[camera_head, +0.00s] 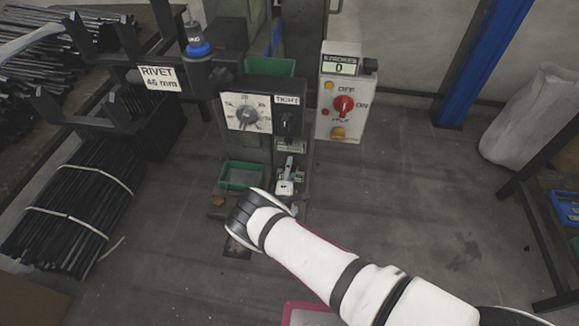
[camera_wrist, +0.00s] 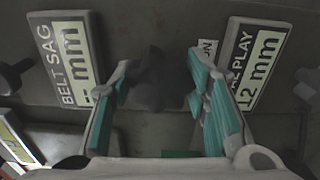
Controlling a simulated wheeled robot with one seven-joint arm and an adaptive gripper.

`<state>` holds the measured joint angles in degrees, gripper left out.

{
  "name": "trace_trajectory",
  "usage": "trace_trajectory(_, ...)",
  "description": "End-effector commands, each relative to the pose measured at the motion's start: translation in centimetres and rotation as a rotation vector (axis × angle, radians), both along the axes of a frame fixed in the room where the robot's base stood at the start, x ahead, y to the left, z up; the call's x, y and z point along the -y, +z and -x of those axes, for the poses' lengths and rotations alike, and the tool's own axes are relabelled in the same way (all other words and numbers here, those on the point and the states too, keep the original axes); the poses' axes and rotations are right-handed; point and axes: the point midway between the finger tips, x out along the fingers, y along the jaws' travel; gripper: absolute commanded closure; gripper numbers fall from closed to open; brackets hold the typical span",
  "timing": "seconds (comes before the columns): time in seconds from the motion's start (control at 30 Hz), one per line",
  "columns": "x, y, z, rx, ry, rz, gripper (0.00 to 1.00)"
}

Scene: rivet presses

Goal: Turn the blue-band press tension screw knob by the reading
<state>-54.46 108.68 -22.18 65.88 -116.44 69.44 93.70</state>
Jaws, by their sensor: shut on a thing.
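In the wrist view, a dark faceted knob (camera_wrist: 158,78) sits between the two teal fingers of my gripper (camera_wrist: 158,90), which is shut on it. A "BELT SAG" plate (camera_wrist: 66,60) stands left of the knob and a second plate ending in "PLAY", reading 12 mm (camera_wrist: 258,65), stands right. The belt sag number is partly hidden by the left finger. In the head view, my gripper (camera_head: 248,212) is low in front of the press, and the knob is hidden. A blue band (camera_head: 198,49) rings a fitting at the press's upper left. A dial (camera_head: 246,114) sits beside a "TIGHT" label (camera_head: 287,100).
A grey control box (camera_head: 345,95) with a red switch and a counter reading 0 stands right of the dial. A "RIVET 46 mm" sign (camera_head: 160,78) hangs left. Bundled black rods (camera_head: 75,205) lie at left. The floor (camera_head: 420,190) at right is clear.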

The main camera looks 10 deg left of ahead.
Motion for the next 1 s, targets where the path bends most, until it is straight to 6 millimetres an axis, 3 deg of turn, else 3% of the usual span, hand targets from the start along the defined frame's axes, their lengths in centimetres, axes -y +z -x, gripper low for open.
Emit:
trace_trajectory(0.33, 0.08, -0.10, 0.03, 0.003, -0.001, -0.146, 0.85)
trace_trajectory(0.9, 0.06, -0.14, 0.01, 0.004, -0.001, -0.173, 0.85)
trace_trajectory(0.93, 0.06, -0.14, 0.01, 0.004, -0.001, -0.173, 0.50)
trace_trajectory(1.0, 0.06, -0.13, 0.01, 0.004, -0.001, -0.173, 0.36)
